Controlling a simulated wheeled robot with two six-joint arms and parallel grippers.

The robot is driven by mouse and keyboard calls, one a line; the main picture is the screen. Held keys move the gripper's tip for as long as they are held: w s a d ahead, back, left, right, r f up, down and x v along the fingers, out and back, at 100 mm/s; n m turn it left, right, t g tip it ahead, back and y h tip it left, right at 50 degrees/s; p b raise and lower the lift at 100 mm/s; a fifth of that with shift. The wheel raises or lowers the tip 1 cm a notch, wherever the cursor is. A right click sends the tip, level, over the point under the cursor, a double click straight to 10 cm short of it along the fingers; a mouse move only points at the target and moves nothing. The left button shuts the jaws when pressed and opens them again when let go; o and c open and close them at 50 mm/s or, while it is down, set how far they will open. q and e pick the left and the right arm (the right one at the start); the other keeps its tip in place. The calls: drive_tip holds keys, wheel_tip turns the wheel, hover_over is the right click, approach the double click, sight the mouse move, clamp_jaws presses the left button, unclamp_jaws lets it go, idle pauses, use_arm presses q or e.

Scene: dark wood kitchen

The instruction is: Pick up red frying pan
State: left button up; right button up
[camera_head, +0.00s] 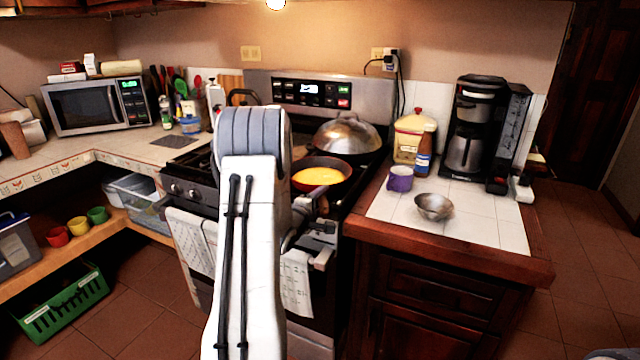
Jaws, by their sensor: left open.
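The red frying pan (346,188) sits on the right front of the stove top, with something yellow inside it. Its dark rim shows, and its left side is partly hidden behind my left arm. A short brownish piece, perhaps its handle, points toward the front edge of the stove. My left gripper (318,238) is open in front of the stove, just below and in front of the pan in the picture. I see no contact with the pan, though my own arm covers part of the gripper. My right gripper is not in view.
A silver domed lid (346,133) stands behind the pan. A purple mug (400,179) and a metal bowl (434,207) stand on the right counter, with a coffee maker (474,130) behind. Towels (297,284) hang on the oven front. Floor is clear at right.

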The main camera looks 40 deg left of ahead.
use_arm(q)
drive_tip(key=shift+c, duration=0.3)
clamp_jaws()
idle(1.0)
drive_tip(key=shift+r, duration=0.1)
